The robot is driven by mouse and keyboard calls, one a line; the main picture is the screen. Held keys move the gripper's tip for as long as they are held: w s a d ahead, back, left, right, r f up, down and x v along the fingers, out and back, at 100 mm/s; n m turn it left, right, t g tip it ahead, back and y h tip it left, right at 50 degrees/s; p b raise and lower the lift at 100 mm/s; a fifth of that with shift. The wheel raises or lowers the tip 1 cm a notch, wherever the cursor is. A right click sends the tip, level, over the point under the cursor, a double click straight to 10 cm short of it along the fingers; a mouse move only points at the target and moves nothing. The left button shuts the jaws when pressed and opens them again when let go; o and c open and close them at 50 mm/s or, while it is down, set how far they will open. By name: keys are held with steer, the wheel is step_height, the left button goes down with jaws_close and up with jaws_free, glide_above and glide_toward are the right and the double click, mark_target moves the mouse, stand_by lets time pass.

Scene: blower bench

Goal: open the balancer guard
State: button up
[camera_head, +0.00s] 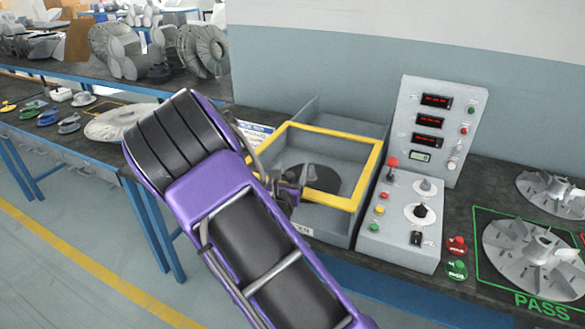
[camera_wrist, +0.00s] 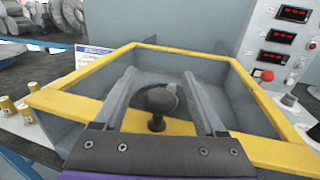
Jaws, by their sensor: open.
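The balancer guard is a clear panel in a yellow frame (camera_head: 365,190), lying shut over a grey box (camera_head: 325,235) on the bench. In the wrist view its yellow frame (camera_wrist: 75,103) fills the middle. A black knob on a short stem (camera_wrist: 157,122) stands at the front bar of the frame. My gripper (camera_wrist: 159,76) is open, with one finger on each side of the knob; I cannot tell whether they touch it. In the head view my arm covers the guard's front left part and most of my gripper (camera_head: 288,190). A dark round disc (camera_head: 310,178) shows through the panel.
A control panel (camera_head: 410,215) with red displays, buttons and knobs stands close to the right of the box. Bladed wheels (camera_head: 535,258) lie further right by a PASS marking. Small brass cylinders (camera_wrist: 8,104) stand to the left of the guard.

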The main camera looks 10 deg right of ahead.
steer(key=shift+w+d, duration=0.25)
steer(key=shift+w, duration=0.2)
jaws_close()
stand_by(1.2)
